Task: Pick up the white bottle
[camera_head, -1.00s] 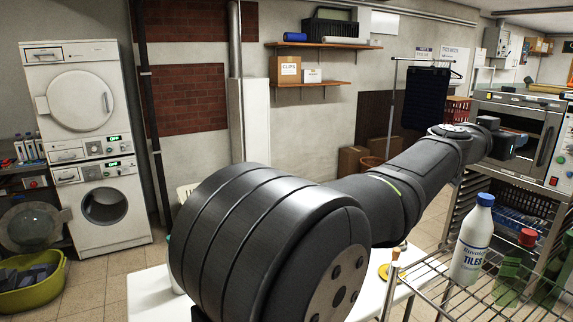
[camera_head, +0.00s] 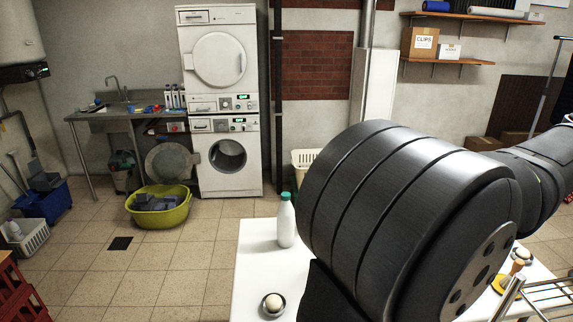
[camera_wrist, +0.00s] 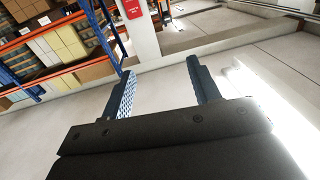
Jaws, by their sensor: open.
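A white bottle (camera_head: 287,222) with a green cap stands upright on the white table (camera_head: 255,262), just left of my arm's large dark joint in the head view. My gripper (camera_wrist: 161,66) shows only in the wrist view. Its two blue fingers are spread apart with nothing between them, over a pale floor. The wrist view shows no bottle. My gripper is outside the head view, beyond its right edge, far from this bottle.
A small dish with a pale round thing (camera_head: 273,302) sits at the table's front. A wire rack (camera_head: 548,292) is at the lower right. A green tub (camera_head: 158,210) stands on the floor by the stacked machines (camera_head: 222,100). The wrist view shows shelves with boxes (camera_wrist: 55,45).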

